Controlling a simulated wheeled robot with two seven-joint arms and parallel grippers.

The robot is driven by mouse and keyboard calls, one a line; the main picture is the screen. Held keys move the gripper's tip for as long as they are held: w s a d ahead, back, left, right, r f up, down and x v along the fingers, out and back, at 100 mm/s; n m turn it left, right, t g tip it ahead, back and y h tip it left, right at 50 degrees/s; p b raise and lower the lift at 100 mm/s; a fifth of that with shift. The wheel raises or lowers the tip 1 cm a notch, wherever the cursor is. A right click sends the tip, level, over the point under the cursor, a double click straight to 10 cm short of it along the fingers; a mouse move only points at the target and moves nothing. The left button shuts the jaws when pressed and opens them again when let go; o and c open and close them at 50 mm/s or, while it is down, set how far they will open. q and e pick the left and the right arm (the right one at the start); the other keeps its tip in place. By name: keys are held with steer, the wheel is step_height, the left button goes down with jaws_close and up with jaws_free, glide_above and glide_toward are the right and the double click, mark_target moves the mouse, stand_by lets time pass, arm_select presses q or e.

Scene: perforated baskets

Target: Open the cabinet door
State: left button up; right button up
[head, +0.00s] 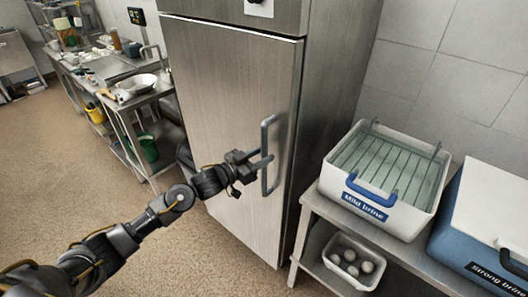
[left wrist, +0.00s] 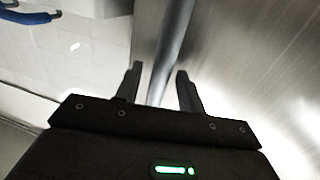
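The cabinet is a tall brushed-steel unit, and its large door (head: 225,110) looks closed. A grey vertical bar handle (head: 268,135) is on the door's right side. My left gripper (head: 262,162) is at the handle's middle in the head view. In the left wrist view the handle bar (left wrist: 174,45) runs down between the two fingers of my left gripper (left wrist: 158,82). The fingers are apart, with a gap visible on each side of the bar. The door's steel face (left wrist: 245,60) fills the right of that view. My right gripper is not in view.
A steel table to the right holds a white "Mild brine" tub (head: 350,205) and a blue "Strong brine" box (head: 465,235). A bowl of pale round items (head: 354,262) is on its lower shelf. A steel counter (head: 120,95) stands left. The floor (head: 60,185) before the door looks clear.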

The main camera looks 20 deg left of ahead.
arm_select(q)
steer(key=shift+w+d, duration=0.3)
steer(key=shift+w, duration=0.1)
jaws_close()
